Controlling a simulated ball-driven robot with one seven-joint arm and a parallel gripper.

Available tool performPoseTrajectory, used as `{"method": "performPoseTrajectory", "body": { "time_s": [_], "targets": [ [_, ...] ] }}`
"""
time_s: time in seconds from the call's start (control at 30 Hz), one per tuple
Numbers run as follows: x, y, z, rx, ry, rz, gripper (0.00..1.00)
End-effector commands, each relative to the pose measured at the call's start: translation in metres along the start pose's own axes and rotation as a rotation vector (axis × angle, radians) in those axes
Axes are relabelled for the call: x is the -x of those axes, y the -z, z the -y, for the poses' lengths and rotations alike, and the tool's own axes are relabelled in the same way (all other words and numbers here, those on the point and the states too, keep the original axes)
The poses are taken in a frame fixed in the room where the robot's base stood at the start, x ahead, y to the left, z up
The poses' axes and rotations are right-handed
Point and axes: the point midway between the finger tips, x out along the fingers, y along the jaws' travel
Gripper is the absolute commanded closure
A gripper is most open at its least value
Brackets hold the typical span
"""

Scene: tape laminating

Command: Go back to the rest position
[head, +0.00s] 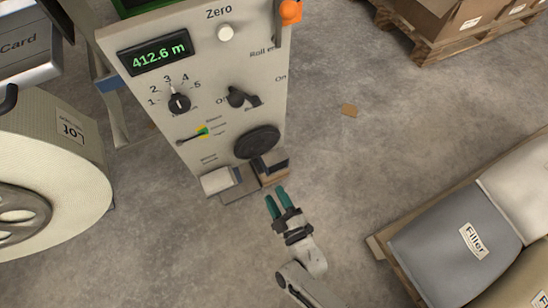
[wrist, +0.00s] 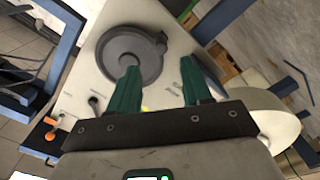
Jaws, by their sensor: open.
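My gripper (head: 276,204) is open and empty, with two green fingers, low in front of the grey control panel (head: 222,120) in the head view. In the wrist view the gripper (wrist: 163,92) has its fingers spread toward a round dark grey disc (wrist: 130,57) on the pale panel. The same dark disc (head: 257,142) sits low on the panel in the head view, above two small blocks at its foot. I cannot tell whether the fingers touch anything; nothing shows between them.
A large pale roll (head: 75,165) labelled Lot stands at the left. Boxes (head: 440,18) on a pallet stand at the upper right. The concrete floor (head: 350,150) between them is mostly clear, with one small brown scrap (head: 349,110).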

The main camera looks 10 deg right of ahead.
Motion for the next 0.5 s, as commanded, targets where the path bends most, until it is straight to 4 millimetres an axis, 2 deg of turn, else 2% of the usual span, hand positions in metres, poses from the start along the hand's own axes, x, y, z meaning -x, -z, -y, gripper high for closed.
{"method": "performPoseTrajectory", "body": {
  "time_s": [0.33,0.5],
  "targets": [
    [-0.002,0.0,0.0,-0.014,0.013,0.004,0.51],
    [-0.012,0.001,-0.001,-0.124,0.13,0.04,0.51]
  ]
}}
